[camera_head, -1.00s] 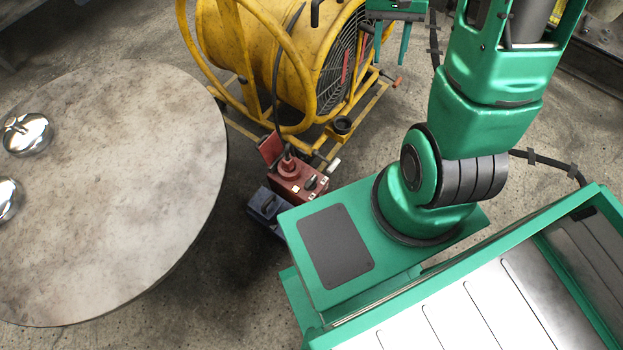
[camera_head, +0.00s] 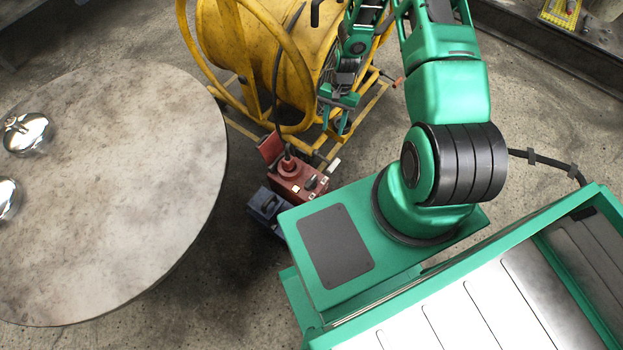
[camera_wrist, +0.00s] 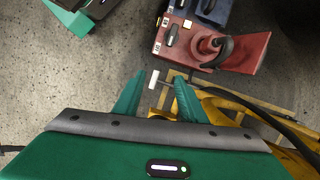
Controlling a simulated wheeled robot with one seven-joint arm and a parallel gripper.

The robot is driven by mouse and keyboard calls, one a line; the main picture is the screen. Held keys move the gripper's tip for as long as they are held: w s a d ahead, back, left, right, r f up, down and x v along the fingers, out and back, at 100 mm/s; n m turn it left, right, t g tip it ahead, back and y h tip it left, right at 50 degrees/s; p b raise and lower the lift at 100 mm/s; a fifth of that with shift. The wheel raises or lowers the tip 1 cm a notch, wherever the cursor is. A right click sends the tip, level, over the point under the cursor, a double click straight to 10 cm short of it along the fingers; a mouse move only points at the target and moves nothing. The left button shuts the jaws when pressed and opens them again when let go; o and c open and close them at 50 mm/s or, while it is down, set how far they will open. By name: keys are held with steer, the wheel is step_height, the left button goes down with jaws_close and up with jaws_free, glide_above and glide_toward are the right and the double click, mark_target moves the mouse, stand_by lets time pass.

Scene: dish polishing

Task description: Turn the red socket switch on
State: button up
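The red socket (camera_head: 299,176) is a box on the floor between the round table and my base. A plug with a dark cable sits in it, and a dark switch knob (camera_head: 311,183) is on its top. In the wrist view the red socket (camera_wrist: 226,50) is ahead of the fingers, with the knob (camera_wrist: 172,36) beside small white labels. My gripper (camera_head: 338,108) is above and to the right of the socket, in front of the yellow fan. In the wrist view my gripper (camera_wrist: 153,98) has its two green fingers apart, with nothing held between them. It is not touching the socket.
A blue socket box (camera_head: 266,207) stands beside the red one. The yellow drum fan (camera_head: 262,50) and its tubular frame stand close behind. A round table (camera_head: 110,190) with shiny metal lids (camera_head: 27,134) is at left. Bare floor lies between table and sockets.

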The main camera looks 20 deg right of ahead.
steer(key=m+y, duration=0.2)
glide_toward(311, 181)
steer(key=x, duration=0.8)
steer(key=shift+a+f, duration=0.1)
steer(key=shift+f, duration=0.3)
steer(key=shift+c, duration=0.4)
jaws_close()
